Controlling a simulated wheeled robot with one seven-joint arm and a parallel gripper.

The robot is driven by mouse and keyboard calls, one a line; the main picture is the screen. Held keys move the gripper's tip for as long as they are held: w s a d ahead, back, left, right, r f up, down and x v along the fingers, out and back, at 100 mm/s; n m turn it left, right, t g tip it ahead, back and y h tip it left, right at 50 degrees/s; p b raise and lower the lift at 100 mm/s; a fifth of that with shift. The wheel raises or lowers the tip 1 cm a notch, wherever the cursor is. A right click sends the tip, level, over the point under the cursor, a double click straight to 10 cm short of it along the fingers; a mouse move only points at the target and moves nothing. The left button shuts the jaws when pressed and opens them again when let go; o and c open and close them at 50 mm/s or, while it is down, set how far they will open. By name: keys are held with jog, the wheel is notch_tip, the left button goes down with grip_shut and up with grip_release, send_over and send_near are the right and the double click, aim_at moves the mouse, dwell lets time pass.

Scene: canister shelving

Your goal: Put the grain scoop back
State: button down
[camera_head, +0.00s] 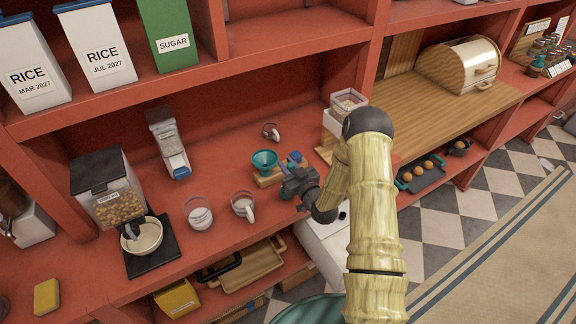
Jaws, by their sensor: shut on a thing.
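My gripper (292,184) is low over the red counter at the middle, by a wooden block (268,179). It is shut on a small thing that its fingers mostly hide. A blue-violet piece (294,158) shows just beyond the fingers; it may be part of the grain scoop, but I cannot make out its shape or whether it touches the block. A teal funnel (264,157) is just left of the gripper.
Clear measuring cups (198,213) stand left of the gripper. A clear container with a blue end (168,145) and a grain dispenser (110,195) over a bowl (143,237) stand farther left. Labelled canisters (100,50) fill the upper shelf. A clear box (347,101) stands behind my arm.

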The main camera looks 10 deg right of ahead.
jog(key=c, duration=1.3)
grip_release()
jog(key=shift+f, duration=0.1)
jog(key=shift+o, duration=0.2)
jog(key=shift+r, duration=0.2)
jog(key=shift+s+d+f, duration=0.1)
jog(key=shift+s+f, duration=0.05)
jog(key=shift+s, duration=0.1)
jog(key=b+v, duration=0.4)
jog(key=v, duration=0.7)
jog(key=shift+s+b, duration=0.25)
jog(key=shift+b, duration=0.1)
jog(key=shift+w, duration=0.1)
